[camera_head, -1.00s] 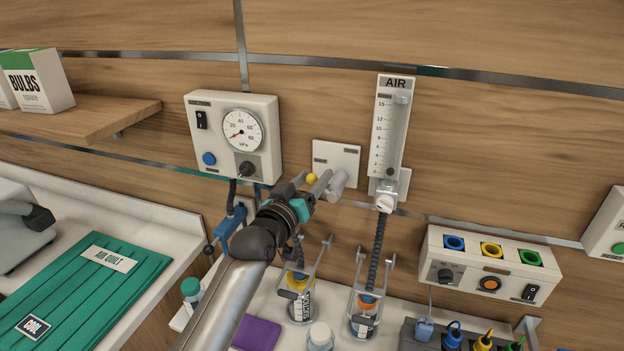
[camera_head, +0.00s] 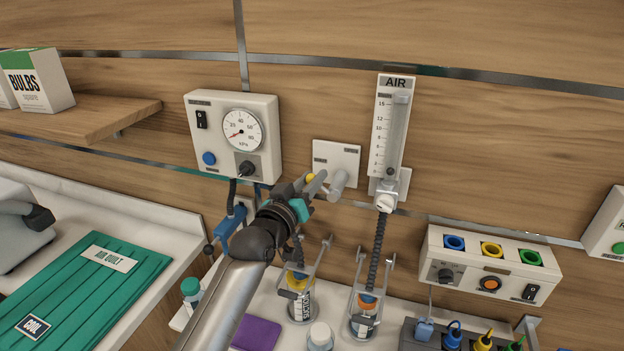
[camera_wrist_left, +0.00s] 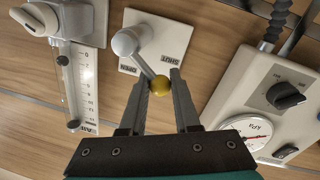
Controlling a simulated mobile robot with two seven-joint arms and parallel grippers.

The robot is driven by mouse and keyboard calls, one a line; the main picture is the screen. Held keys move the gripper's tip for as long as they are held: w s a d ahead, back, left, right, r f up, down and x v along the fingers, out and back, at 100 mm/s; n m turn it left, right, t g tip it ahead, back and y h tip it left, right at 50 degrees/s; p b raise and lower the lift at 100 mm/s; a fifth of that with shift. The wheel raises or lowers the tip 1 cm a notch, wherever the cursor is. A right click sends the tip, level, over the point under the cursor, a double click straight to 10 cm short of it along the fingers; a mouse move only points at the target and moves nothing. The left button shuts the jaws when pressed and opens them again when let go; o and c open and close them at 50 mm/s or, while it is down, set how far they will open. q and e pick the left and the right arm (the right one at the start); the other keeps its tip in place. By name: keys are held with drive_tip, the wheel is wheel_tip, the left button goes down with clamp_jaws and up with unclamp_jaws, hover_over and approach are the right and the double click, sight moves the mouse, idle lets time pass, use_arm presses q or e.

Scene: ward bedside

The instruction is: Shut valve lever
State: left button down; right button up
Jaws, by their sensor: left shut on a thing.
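The valve is a grey body on a white wall plate (camera_head: 337,154), with a thin lever ending in a yellow knob (camera_head: 310,177). In the left wrist view the plate (camera_wrist_left: 157,41) carries OPEN and SHUT labels, and the lever (camera_wrist_left: 145,63) slants between them. My left gripper (camera_head: 312,182) is shut on the yellow knob (camera_wrist_left: 160,85), which sits between its two fingertips. The fingers hide part of the lever in the head view. My right gripper is not in view.
A gauge box (camera_head: 234,137) hangs close on the left and an AIR flowmeter (camera_head: 390,130) close on the right. Below are bottles in wire holders (camera_head: 365,315), a purple item (camera_head: 256,333) and a socket box (camera_head: 488,265). A green quilt (camera_head: 85,290) lies at the left.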

use_arm(q)
drive_tip(key=shift+w+a+f+n+t+b, duration=0.15)
drive_tip(key=shift+f+n+b, duration=0.35)
drive_tip(key=shift+n, duration=0.75)
drive_tip(key=shift+s+a+f+n+t+b, duration=0.1)
drive_tip(key=shift+a+f+n+t+b, duration=0.2)
drive_tip(key=shift+f+n, duration=0.7)
drive_tip(key=shift+w+a+f+n+t+b, duration=0.15)
drive_tip(key=shift+n+b, duration=0.35)
drive_tip(key=shift+n, duration=1.05)
drive_tip(key=shift+d+f, duration=0.1)
drive_tip(key=c, duration=0.6)
unclamp_jaws()
drive_tip(key=shift+c, duration=0.2)
drive_tip(key=shift+s, duration=0.1)
drive_tip(key=v, duration=1.5)
drive_tip(key=shift+r, duration=0.25)
drive_tip(key=shift+s+f, duration=0.1)
